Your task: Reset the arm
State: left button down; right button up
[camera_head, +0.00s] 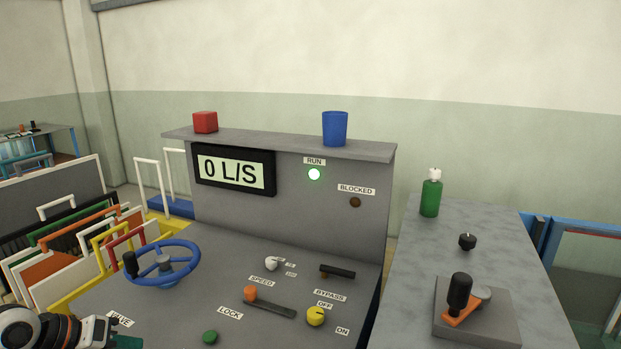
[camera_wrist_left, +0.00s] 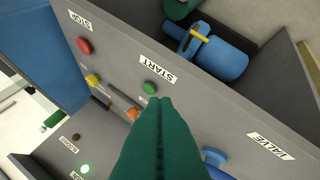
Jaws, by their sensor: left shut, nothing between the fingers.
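My left arm (camera_head: 60,332) comes in at the bottom left of the head view, in front of the grey console (camera_head: 225,235). The tip of my left gripper (camera_head: 128,342) is just visible at the bottom edge. In the left wrist view its green fingers (camera_wrist_left: 160,104) are pressed together with nothing between them. They point at the console front near the green START button (camera_wrist_left: 150,88); I cannot tell whether they touch it. My right gripper is in neither view.
The console has a blue handwheel (camera_head: 163,263), a "0 L/S" display (camera_head: 235,171), a lit green RUN lamp (camera_head: 314,174) and a dark BLOCKED lamp (camera_head: 355,202). A red STOP button (camera_wrist_left: 84,46) is on its front. Coloured frames (camera_head: 70,245) crowd the left. A grey bench (camera_head: 440,245) stands right.

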pick_arm(q)
jog(key=s+d+r+n+t+h, duration=0.1)
jog(key=d+r+n+t+h, duration=0.2)
jog(key=d, duration=0.3)
jog(key=d+r+n+t+h, duration=0.2)
jog(key=d+t+h, duration=0.15)
jog(key=d, duration=0.35)
jog(key=s+a+f+n+y, duration=0.4)
jog(key=f+n+y, duration=0.3)
jog(key=n, duration=0.6)
jog(key=s+a+f+n+y, duration=0.35)
jog(key=f+n+y, duration=0.35)
jog(key=n, duration=0.5)
jog(key=s+d+f+n+g+h, duration=0.1)
jog(key=s+d+f+g, duration=0.15)
jog(key=s, duration=0.35)
jog(key=s+d+f+n+g, duration=0.1)
jog(key=s+d+f+g, duration=0.15)
jog(key=s+g, duration=0.2)
jog(key=s+d+f+n+g+h, duration=0.1)
jog(key=s+d+f+g, duration=0.15)
jog(key=s, duration=0.45)
notch_tip(320, 180, down, 29)
jog(key=s+g, duration=0.2)
jog(key=s+a+f+g, duration=0.1)
jog(key=s+a+f, duration=0.2)
jog(key=s+f, duration=1.1)
jog(key=shift+s+a+f, duration=0.15)
jog(key=shift+s+a, duration=0.05)
jog(key=shift+s, duration=0.7)
